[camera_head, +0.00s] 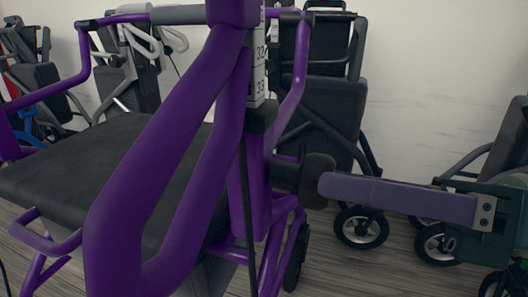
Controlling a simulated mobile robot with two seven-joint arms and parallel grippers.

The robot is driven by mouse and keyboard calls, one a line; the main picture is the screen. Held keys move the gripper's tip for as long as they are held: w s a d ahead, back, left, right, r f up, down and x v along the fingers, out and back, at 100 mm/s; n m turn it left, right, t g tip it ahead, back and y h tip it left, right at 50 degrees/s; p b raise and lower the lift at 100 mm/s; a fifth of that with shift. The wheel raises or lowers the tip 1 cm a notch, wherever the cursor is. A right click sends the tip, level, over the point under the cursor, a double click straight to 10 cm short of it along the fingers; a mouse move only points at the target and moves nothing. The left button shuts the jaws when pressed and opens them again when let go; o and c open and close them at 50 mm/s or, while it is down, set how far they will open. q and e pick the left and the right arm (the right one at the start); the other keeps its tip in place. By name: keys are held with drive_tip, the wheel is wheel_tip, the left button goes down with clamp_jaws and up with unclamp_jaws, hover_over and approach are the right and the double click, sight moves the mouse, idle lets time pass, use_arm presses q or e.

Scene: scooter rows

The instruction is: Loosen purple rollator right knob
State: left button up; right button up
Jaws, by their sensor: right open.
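The purple rollator (150,170) fills the left and middle of the head view, close to me. A dark knob (318,168) sticks out to the right from its right upright, below a white scale (259,70) with numbers. My right gripper (328,185) comes in from the right. One long purple-grey finger shows, with its tip at the knob, overlapping its lower right part in the picture. Whether it touches the knob I cannot tell. The other finger is not clearly seen. The gripper is open. My left gripper is out of view.
The rollator's black seat (90,165) lies at the left. Folded dark walkers (330,100) with wheels (361,228) stand behind, along a white wall (430,60). More walkers (125,60) stand at the back left. Some wooden floor (345,275) is free at the lower right.

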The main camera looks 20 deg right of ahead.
drive_tip(key=p+v, duration=0.1)
drive_tip(key=v, duration=0.6)
drive_tip(key=shift+d, duration=0.1)
